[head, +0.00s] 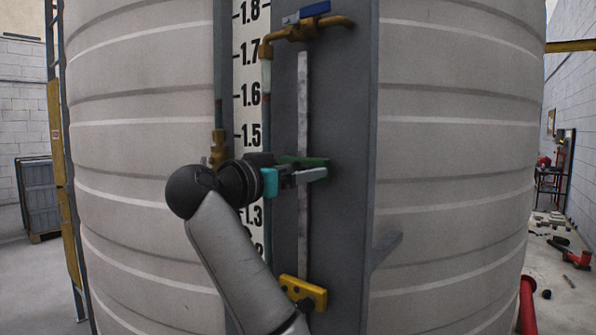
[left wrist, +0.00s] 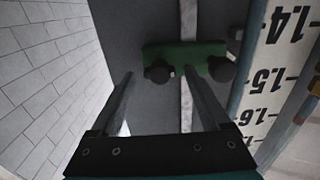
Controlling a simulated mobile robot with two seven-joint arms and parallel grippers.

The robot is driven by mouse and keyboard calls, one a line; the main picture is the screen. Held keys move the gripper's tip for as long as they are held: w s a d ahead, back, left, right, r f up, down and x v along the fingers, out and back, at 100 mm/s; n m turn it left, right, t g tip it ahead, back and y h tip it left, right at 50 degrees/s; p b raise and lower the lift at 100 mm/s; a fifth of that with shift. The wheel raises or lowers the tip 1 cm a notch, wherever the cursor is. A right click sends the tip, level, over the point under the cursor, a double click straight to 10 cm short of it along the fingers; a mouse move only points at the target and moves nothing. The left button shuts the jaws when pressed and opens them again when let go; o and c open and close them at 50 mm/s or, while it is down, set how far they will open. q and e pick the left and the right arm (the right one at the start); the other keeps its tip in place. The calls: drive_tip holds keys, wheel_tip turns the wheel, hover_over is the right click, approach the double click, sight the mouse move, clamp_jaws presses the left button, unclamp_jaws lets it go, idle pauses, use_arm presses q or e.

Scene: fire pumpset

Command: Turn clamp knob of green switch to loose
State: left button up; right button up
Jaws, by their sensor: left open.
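The green switch (head: 305,161) is mounted on the vertical grey panel, beside the white number scale, and is partly hidden by my left gripper (head: 308,176) in the head view. In the left wrist view the green switch (left wrist: 186,56) shows as a green block across a pale strip. A dark round clamp knob (left wrist: 158,73) is at its left end and another dark knob (left wrist: 222,69) is at its right end. My left gripper (left wrist: 158,74) is open, with its fingertips either side of the left dark knob; contact cannot be told. My right gripper is not in view.
A yellow block (head: 303,292) with a dark knob sits lower on the same strip. A brass valve with a blue handle (head: 306,13) is above. The number scale (head: 250,100) and thin pipes run alongside. The large ribbed tank (head: 455,130) stands behind.

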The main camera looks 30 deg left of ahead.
use_arm(q)
clamp_jaws()
idle(0.7)
